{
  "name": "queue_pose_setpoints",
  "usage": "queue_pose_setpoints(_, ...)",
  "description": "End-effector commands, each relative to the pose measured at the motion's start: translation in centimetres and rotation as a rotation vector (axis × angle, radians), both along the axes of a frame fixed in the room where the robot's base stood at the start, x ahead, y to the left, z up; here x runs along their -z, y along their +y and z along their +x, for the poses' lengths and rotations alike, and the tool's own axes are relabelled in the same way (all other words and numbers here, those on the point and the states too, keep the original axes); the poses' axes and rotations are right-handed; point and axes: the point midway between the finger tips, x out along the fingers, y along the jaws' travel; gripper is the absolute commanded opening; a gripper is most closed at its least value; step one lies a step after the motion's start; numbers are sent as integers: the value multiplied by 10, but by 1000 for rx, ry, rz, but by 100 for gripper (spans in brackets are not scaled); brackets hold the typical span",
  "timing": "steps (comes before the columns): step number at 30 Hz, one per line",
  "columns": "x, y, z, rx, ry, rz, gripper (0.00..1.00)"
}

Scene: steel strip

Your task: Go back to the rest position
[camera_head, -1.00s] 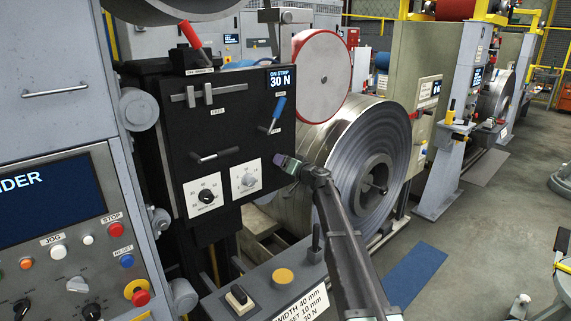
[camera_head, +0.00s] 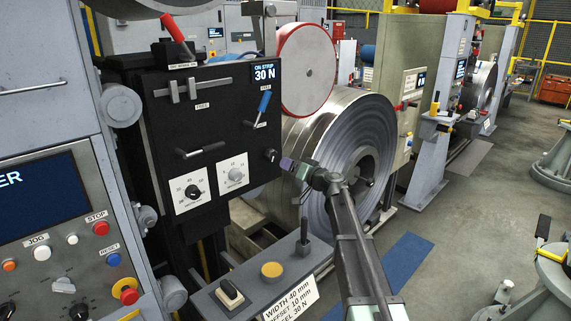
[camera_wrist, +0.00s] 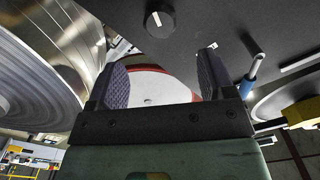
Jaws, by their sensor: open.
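My gripper (camera_head: 284,163) is at the right edge of the black control panel (camera_head: 222,115), in front of the steel coil (camera_head: 358,150). In the wrist view my gripper (camera_wrist: 160,85) has its two dark ribbed fingers apart with nothing between them. A black knob (camera_wrist: 158,22) on the panel lies beyond the fingertips. In the head view this knob (camera_head: 271,155) sits just left of the fingertips, apart from them as far as I can tell.
A red-rimmed disc (camera_head: 305,70) stands behind. A lower console (camera_head: 260,275) has a black joystick (camera_head: 304,235). The floor at right is open around a blue mat (camera_head: 402,262).

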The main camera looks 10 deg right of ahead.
Motion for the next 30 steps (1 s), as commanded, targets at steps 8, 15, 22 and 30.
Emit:
queue_pose_setpoints(8, 0, 2, -1, -15, 29, 42, 76)
queue_pose_setpoints(15, 85, 53, -127, -240, 561, -139, 76)
queue_pose_setpoints(22, 165, 51, -328, -104, 1218, -577, 76)
queue_pose_setpoints(30, 172, 54, -410, -19, 1332, -844, 76)
